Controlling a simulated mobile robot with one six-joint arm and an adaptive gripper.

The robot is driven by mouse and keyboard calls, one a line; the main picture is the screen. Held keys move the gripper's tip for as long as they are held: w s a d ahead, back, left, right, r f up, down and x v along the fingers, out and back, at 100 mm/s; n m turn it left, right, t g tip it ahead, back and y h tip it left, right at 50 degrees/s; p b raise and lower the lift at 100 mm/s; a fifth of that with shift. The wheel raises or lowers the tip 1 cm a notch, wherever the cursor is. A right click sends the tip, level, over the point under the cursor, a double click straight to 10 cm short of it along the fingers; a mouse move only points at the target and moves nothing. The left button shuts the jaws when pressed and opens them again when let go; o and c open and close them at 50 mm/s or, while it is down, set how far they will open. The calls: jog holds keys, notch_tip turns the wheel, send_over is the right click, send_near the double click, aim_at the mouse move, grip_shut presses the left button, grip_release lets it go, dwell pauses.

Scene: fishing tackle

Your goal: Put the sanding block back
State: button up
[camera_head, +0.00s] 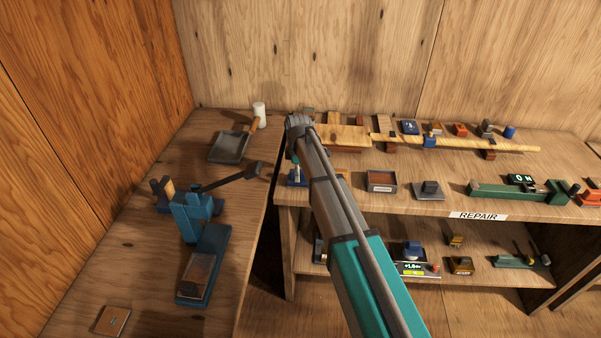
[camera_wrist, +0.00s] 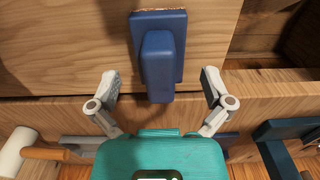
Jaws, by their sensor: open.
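The dark blue block with a raised grip bar, which looks like the sanding block (camera_wrist: 178,20), lies on wood in the wrist view. A thin brown, gritty strip shows along its far edge. In the head view, the blue piece at the left end of the repair bench (camera_head: 298,182) appears to be this block, partly hidden by my arm and gripper. My gripper (camera_wrist: 160,82) is open, with one finger on each side of the bar. No contact shows. In the head view my gripper (camera_head: 295,163) hangs down just above the block.
The left bench (camera_head: 150,260) holds a blue vise (camera_head: 192,215), a dark pan (camera_head: 229,147) and a white-headed mallet (camera_head: 259,112). A dark gap separates it from the repair bench. An open box (camera_head: 381,181) and a grey block (camera_head: 429,189) stand right of my arm.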

jog(key=shift+r+p, duration=4.3)
jog(key=shift+r, duration=0.35)
jog(key=shift+s+d, duration=0.2)
jog(key=shift+d, duration=0.05)
jog(key=s+d+m, duration=1.7)
jog(key=s+d, duration=0.6)
jog(key=s, duration=0.2)
jog(key=shift+s+m, duration=0.25)
jog(key=shift+m, duration=0.05)
